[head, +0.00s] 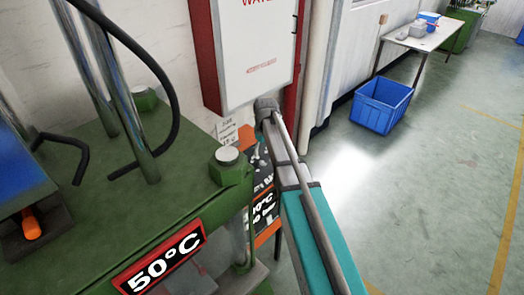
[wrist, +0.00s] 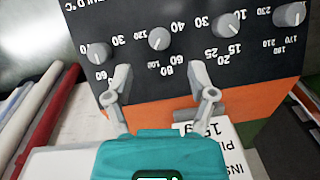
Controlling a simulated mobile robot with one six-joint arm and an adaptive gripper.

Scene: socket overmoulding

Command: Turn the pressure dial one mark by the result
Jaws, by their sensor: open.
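In the wrist view, a black control panel (wrist: 190,62) with an orange lower band appears upside down. It carries a row of grey round dials with white numbers: one at the left (wrist: 97,53), one left of centre (wrist: 159,38), one right of centre (wrist: 228,23) and one at the right (wrist: 290,13). I cannot tell which is the pressure dial; only part of a "°C" label is readable at upper left. My gripper (wrist: 160,75) is open and empty, its fingers apart below the left-of-centre dial. In the head view the panel (head: 264,190) is mostly hidden behind my arm.
A green press (head: 110,200) with steel columns and a red-edged "50°C" sign (head: 160,262) stands left of the panel. A red-sided white cabinet (head: 252,50) hangs above. A paper label (wrist: 210,130) lies below the panel. A blue crate (head: 382,105) stands on open floor at right.

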